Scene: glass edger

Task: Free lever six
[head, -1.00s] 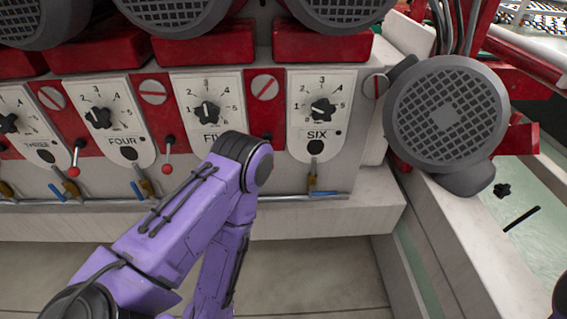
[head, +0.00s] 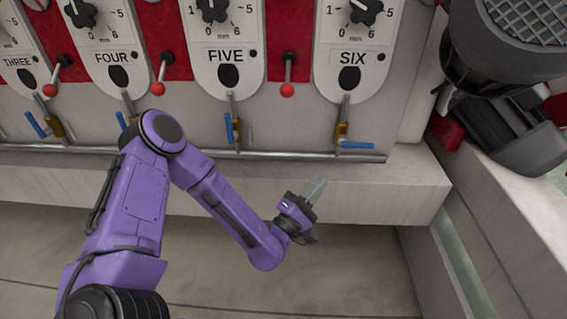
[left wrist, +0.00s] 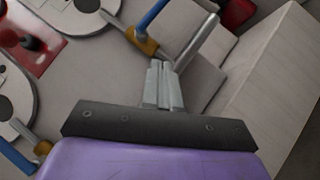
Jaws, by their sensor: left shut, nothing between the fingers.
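The plate marked SIX (head: 352,58) has a dial and a dark oval hole. Below it a brass valve (head: 341,131) with a blue lever (head: 356,145) sits on the metal pipe; the lever points right. In the left wrist view the blue lever (left wrist: 152,14) and brass valve (left wrist: 142,41) are just beyond my fingertips. A red-ball lever (head: 288,76) hangs between plates FIVE and SIX. My left gripper (head: 316,187) is shut and empty, below the valve in the head view and apart from it. It also shows in the left wrist view (left wrist: 164,75). My right gripper is out of view.
Plates FIVE (head: 226,56) and FOUR (head: 114,57) stand to the left, with similar valves below and red-ball levers beside them. The pipe (head: 270,154) runs above a pale ledge (head: 400,190). A dark motor housing (head: 510,60) is at the right.

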